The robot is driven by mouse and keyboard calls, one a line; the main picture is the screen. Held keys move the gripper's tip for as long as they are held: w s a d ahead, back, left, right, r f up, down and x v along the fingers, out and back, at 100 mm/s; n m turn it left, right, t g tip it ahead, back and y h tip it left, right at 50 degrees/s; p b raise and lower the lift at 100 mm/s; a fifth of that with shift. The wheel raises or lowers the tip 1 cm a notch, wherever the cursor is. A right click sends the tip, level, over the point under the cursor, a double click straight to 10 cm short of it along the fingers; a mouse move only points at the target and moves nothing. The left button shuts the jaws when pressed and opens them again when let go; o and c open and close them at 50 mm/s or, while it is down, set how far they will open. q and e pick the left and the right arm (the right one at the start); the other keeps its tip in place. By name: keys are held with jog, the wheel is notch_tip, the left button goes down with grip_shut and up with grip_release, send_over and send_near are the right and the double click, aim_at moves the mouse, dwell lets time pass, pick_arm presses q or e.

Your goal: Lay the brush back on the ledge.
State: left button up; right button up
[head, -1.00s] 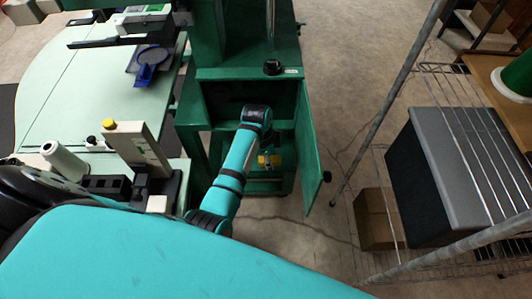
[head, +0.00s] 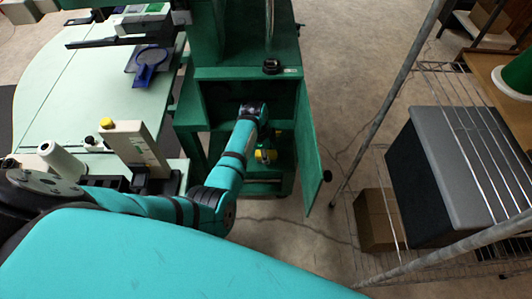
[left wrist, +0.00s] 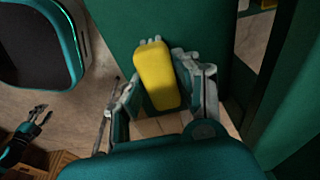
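The brush shows as a yellow block (left wrist: 156,76) between the fingers of my left gripper (left wrist: 157,95) in the left wrist view. The fingers lie close along both its sides and look shut on it. In the head view a bit of yellow (head: 266,156) shows below my left wrist, inside the open green cabinet. A green ledge (head: 264,181) runs low in the cabinet, below the yellow. My right gripper (left wrist: 42,115) is small at the lower left of the left wrist view, empty, with its fingers apart.
The cabinet's open green door (head: 309,150) stands close to the right of my left arm. A wire rack (head: 440,140) with a grey-topped box (head: 465,150) is farther right. A pale table (head: 70,90) with a white thread cone (head: 62,160) is at left. Bare floor lies between door and rack.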

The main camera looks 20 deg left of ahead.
pick_arm(q)
jog(key=o, duration=0.4)
jog(key=shift+r, duration=0.1)
jog(key=r, duration=0.4)
jog(key=a+r+p, duration=0.1)
jog(key=r, duration=0.3)
jog(key=s+r, duration=0.1)
jog(key=r, duration=0.2)
jog(key=shift+a+r+p, duration=0.35)
jog(key=shift+r, duration=0.05)
